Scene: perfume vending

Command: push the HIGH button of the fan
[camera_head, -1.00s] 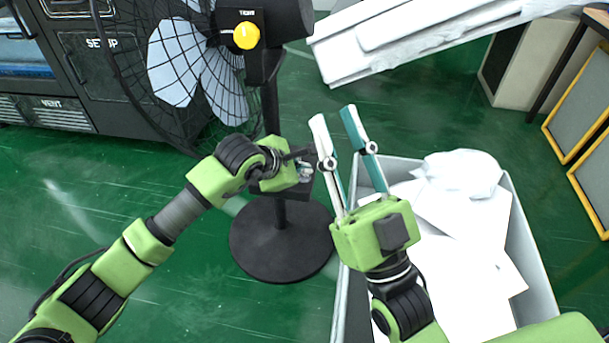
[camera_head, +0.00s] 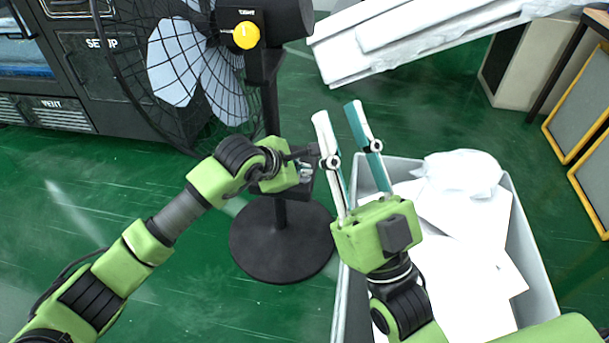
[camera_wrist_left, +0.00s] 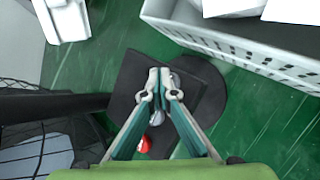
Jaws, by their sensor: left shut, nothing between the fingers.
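The fan (camera_head: 188,65) stands at the upper left in the head view, with a dark pole and a round base (camera_head: 262,258). A dark control box (camera_wrist_left: 130,84) with grey buttons and a red round one (camera_wrist_left: 150,144) shows in the left wrist view. No button label is readable, so I cannot tell which is HIGH. My left gripper (camera_head: 308,162) is shut and empty at the box. Its fingertips (camera_wrist_left: 160,72) lie over the grey buttons and partly hide them; contact cannot be told. My right gripper (camera_head: 337,108) is open and empty, just right of the left one.
A grey bin (camera_head: 535,265) with white sheets stands at the right, below my right arm. A yellow knob (camera_head: 246,36) sits on the fan's motor. A white slab-like object (camera_head: 400,35) is at the top. Green floor is open at the lower left.

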